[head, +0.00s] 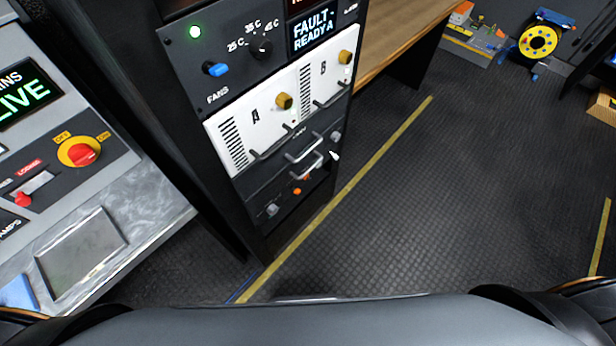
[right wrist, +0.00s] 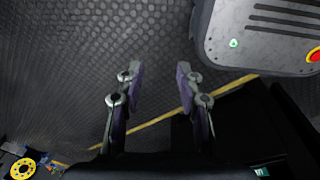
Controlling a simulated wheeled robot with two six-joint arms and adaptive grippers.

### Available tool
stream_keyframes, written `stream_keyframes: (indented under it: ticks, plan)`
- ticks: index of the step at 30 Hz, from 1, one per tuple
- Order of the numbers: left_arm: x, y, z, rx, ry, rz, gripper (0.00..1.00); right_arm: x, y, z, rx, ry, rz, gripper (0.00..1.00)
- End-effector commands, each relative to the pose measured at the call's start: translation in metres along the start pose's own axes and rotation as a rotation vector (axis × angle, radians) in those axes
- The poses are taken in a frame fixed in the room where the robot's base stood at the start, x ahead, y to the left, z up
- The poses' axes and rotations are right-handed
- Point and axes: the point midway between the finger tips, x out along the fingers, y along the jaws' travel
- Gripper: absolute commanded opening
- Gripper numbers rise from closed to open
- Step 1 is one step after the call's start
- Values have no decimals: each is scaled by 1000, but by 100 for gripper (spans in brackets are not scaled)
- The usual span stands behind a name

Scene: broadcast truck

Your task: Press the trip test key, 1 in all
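I cannot make out a key labelled trip test in either view. The sloped grey console (head: 105,110) at the left of the head view carries a lit green LIVE display (head: 28,95), a red rotary switch (head: 82,152) on a yellow OFF/ON plate and a small red-ended lever (head: 27,196). Its left part is cut off by the picture edge. My right gripper (right wrist: 160,80) shows in the right wrist view, fingers apart with nothing between them, above the dark floor. My left gripper is not in view.
A black rack (head: 195,130) holds a FANS panel, a display (head: 313,32) reading FAULT READY A, white modules A and B (head: 275,110) and handled drawers. A wooden bench (head: 405,35) stands behind. The textured floor (head: 460,190) right of the rack is clear.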

Motion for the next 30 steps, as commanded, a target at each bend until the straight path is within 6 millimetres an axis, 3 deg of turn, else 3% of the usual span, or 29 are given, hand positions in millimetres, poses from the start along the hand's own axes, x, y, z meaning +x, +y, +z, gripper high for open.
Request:
stream_keyframes:
  ticks: [1,7,30]
  plan:
    - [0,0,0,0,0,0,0,0,0,0,0,0,-1,26]
    - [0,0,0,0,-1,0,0,0,-2,0,1,0,-2,0]
    - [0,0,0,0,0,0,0,0,-2,0,1,0,-3,0]
